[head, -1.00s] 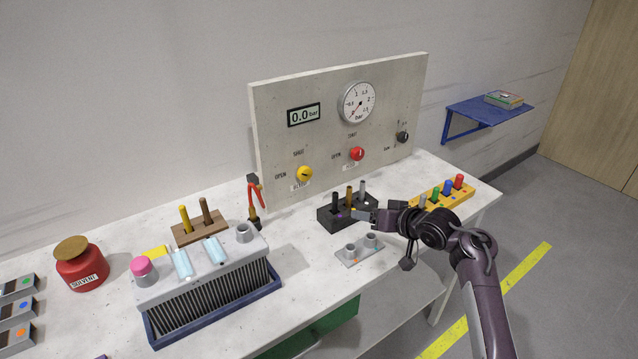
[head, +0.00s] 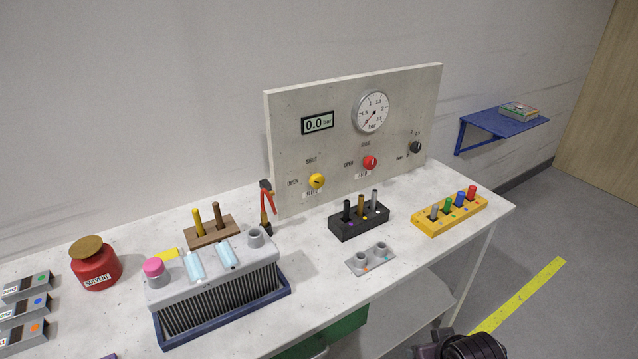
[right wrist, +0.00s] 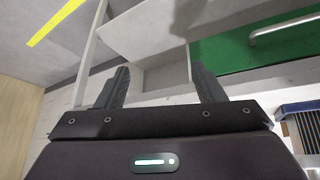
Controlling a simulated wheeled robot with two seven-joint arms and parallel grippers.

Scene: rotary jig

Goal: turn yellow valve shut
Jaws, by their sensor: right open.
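The yellow valve (head: 317,181) is a round knob on the lower left of the upright grey panel (head: 290,120). A printed "OPEN" label stands to its left and a small plate lies below it. In the right wrist view my right gripper (right wrist: 160,88) is open and empty, its two dark fingers apart. In the head view only a dark part of my right arm shows at the bottom edge, well below and right of the panel. My left gripper is in neither view.
A red knob (head: 370,163), a black knob (head: 415,147), a dial gauge (head: 371,112) and a 0.0 bar display (head: 317,123) share the panel. Red-handled pliers (head: 267,203), a black peg block (head: 358,222) and a finned grey unit (head: 220,285) stand before it.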

